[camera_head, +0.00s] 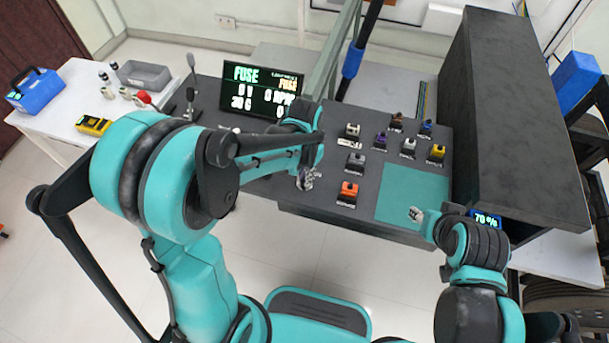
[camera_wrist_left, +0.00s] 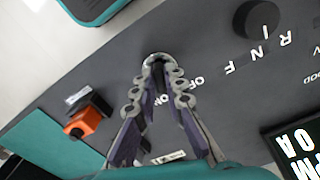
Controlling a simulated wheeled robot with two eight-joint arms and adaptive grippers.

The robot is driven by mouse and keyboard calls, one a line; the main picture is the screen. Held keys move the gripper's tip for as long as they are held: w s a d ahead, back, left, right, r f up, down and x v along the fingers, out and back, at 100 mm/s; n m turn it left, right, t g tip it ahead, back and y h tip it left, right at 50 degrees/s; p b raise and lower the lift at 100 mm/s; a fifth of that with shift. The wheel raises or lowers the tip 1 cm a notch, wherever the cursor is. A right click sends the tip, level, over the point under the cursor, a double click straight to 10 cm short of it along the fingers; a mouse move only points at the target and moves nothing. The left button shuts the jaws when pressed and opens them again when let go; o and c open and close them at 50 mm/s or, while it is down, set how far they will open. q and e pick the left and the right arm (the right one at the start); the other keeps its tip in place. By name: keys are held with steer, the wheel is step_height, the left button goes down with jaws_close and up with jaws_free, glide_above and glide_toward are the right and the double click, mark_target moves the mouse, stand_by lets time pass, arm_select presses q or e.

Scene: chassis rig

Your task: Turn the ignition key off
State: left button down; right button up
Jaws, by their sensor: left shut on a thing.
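My left gripper (camera_head: 305,180) is over the front part of the dark console (camera_head: 265,182). In the left wrist view my left gripper (camera_wrist_left: 158,72) has its fingertips together on the small grey ignition key (camera_wrist_left: 157,58), which is mostly covered by them. White lettering with OFF and ON lies on the console beside the fingertips, partly hidden by a finger. The angle of the key is hard to tell. My right gripper (camera_head: 416,214) is over the front edge of the teal mat (camera_head: 410,190); its jaws are too small to read.
An orange switch (camera_head: 348,190) and several other coloured switches stand right of my left gripper. The FUSE display (camera_head: 262,90) is behind it. A round black knob (camera_wrist_left: 256,18) shows in the left wrist view. A tall dark cabinet (camera_head: 525,120) stands at the right.

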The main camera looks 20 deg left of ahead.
arm_select(q)
steer(key=n, duration=0.5)
steer(key=shift+n, duration=2.4)
steer(key=c, duration=1.6)
jaws_free()
step_height(320, 180, up, 12)
